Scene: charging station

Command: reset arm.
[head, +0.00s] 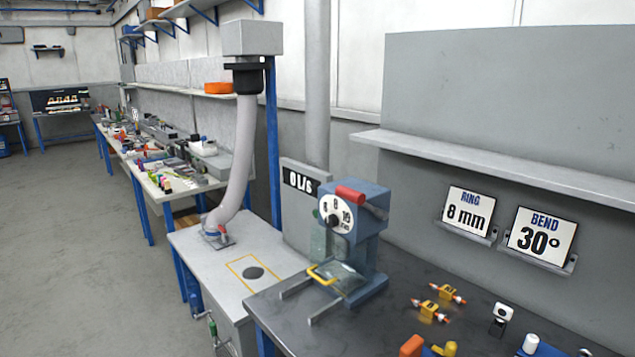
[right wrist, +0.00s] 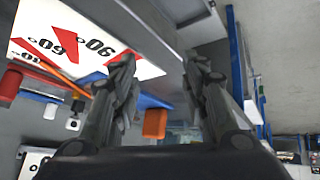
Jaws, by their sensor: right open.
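My right gripper (right wrist: 158,66) shows in the right wrist view with its two dark fingers spread apart and nothing between them. Neither gripper shows in the head view, and my left gripper is in no view. Beyond the right fingers, to the left, is a white sheet (right wrist: 72,40) with red wedges and angle numbers. An orange block (right wrist: 155,124) appears just right of the left finger, apparently behind it. A blue part lies beside that block.
A blue machine (head: 372,220) with a dial and red top stands on the dark bench (head: 400,290). Small yellow-orange parts (head: 430,309) lie to its right. A grey hose (head: 243,150) hangs over the light bench at left. Signs read "RING 8 mm" (head: 467,212) and "BEND 30°" (head: 540,238). Open floor (head: 70,220) lies left.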

